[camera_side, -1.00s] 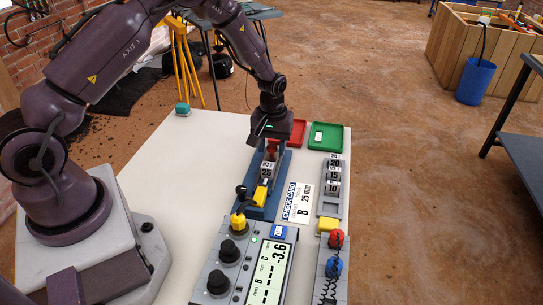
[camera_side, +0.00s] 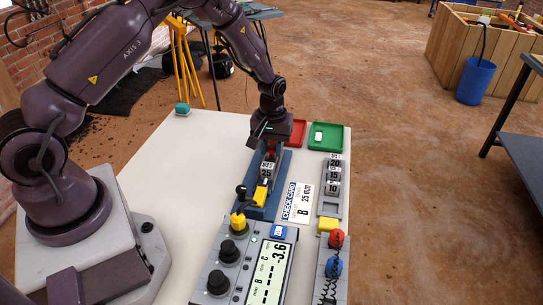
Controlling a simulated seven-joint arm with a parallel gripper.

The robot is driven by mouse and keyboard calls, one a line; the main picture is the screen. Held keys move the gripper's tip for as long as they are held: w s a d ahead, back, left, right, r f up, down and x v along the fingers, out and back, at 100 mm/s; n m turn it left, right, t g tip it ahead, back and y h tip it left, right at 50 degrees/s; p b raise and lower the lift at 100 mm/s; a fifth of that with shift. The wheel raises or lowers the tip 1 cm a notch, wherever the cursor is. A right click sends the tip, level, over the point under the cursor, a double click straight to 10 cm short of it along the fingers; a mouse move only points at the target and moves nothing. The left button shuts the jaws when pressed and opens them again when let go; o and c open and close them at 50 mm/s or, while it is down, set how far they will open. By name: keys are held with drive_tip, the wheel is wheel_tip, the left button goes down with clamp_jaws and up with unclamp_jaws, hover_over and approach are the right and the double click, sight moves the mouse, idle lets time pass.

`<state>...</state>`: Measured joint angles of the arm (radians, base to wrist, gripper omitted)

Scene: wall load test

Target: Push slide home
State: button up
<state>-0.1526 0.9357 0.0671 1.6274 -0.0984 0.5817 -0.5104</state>
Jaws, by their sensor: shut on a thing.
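A blue fixture (camera_side: 284,170) stands lengthwise on the white table. A grey block marked 25 (camera_side: 267,171) sits in its channel, with a yellow block (camera_side: 261,195) just in front of it. My gripper (camera_side: 271,148) is over the far end of the fixture, shut on a small red part directly behind the 25 block. The fingertips are small and partly hidden, so the exact grip is hard to see. I cannot tell whether the red part touches the block. A check card (camera_side: 299,203) reading B 25 mm lies right of the fixture.
A grey rack (camera_side: 331,205) holds blocks marked 20, 15 and 10. A green tray (camera_side: 326,137) and a red tray (camera_side: 298,132) lie at the back. In front stands a console with a display (camera_side: 271,270) reading -3.6 and black knobs.

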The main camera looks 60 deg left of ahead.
drive_tip(key=shift+s+d, duration=1.25)
drive_tip(key=shift+d, duration=0.05)
drive_tip(key=o, duration=0.7)
drive_tip(key=shift+c, duration=0.2)
wheel_tip(320, 180, up, 7)
idle(0.5)
